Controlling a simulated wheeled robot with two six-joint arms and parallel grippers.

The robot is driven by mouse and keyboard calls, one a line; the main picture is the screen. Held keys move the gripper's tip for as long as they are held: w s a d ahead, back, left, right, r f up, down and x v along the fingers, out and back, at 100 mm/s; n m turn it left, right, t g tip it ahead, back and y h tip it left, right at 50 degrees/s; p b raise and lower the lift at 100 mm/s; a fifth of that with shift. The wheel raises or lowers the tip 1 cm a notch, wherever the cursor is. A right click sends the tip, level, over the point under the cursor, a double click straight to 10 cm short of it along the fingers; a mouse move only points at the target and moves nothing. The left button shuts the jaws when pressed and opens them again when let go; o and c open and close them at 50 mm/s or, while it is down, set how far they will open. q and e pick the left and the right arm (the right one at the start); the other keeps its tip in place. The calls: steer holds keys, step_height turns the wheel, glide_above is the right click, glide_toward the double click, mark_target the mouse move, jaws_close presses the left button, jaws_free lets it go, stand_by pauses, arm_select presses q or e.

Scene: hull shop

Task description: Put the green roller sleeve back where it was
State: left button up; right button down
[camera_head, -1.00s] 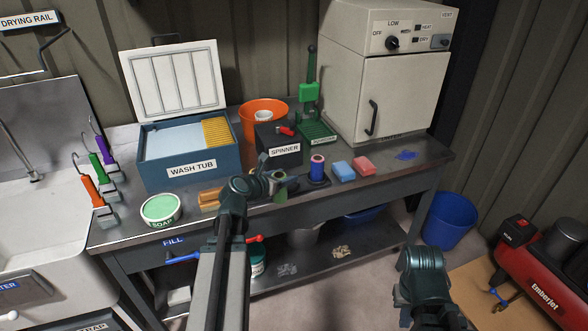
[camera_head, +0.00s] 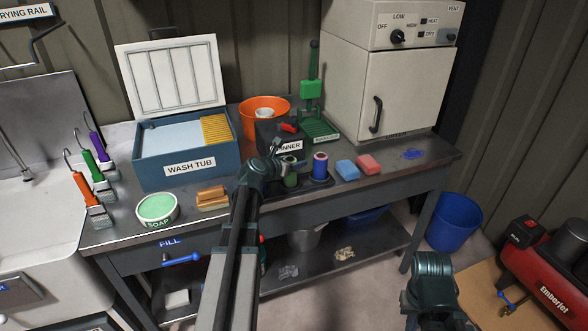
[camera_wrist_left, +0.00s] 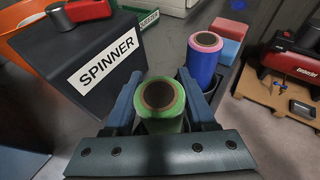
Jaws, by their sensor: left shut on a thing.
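The green roller sleeve (camera_head: 290,179) is upright between the fingers of my left gripper (camera_head: 279,163), at the front of the spinner (camera_head: 266,135). In the left wrist view the jaws (camera_wrist_left: 162,108) are shut around the green sleeve (camera_wrist_left: 160,98), with its open brown core facing up. A blue sleeve with a pink rim (camera_head: 320,166) stands just to its right on a dark holder (camera_head: 325,181); it also shows in the left wrist view (camera_wrist_left: 203,60). Whether the green sleeve touches the holder is hidden. My right wrist is low at the right; its fingers cannot be made out.
The wash tub (camera_head: 187,155) stands left of the spinner, with a brown block (camera_head: 212,197) and soap tin (camera_head: 157,208) in front. Blue (camera_head: 347,169) and pink (camera_head: 368,164) blocks lie right of the sleeves. An orange bucket (camera_head: 264,108) and white oven (camera_head: 385,85) stand behind.

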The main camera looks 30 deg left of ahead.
arm_select(q)
steer(key=shift+f, duration=0.55)
steer(key=shift+r, duration=0.15)
arm_select(e)
steer(key=shift+a+f, duration=0.1)
steer(key=shift+f, duration=0.35)
arm_select(q)
steer(key=o, duration=1.4)
steer(key=shift+c, duration=0.2)
arm_select(e)
steer(key=shift+f, duration=0.15)
